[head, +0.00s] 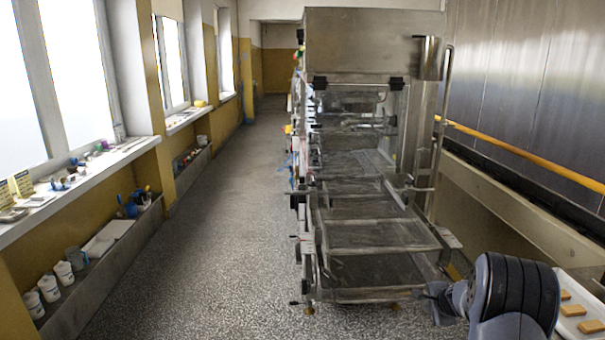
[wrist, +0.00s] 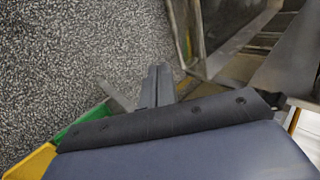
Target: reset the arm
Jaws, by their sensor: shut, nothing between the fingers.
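My gripper (head: 424,293) shows at the lower right of the head view, at the end of my dark grey arm, beside the lower right corner of the steel enrober machine (head: 360,45). In the wrist view my gripper (wrist: 157,75) has its two fingers together, with nothing between them. Behind the fingers lies speckled floor (wrist: 80,60). Steel frame parts (wrist: 235,55) stand to the right of the fingers. I cannot tell whether the gripper touches the machine.
A white tray (head: 566,278) with several tan biscuits is right of my arm. A yellow rail (head: 520,150) runs along the right wall. A long trough (head: 105,262) with white cups (head: 48,288) lines the left wall. The floor between is clear.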

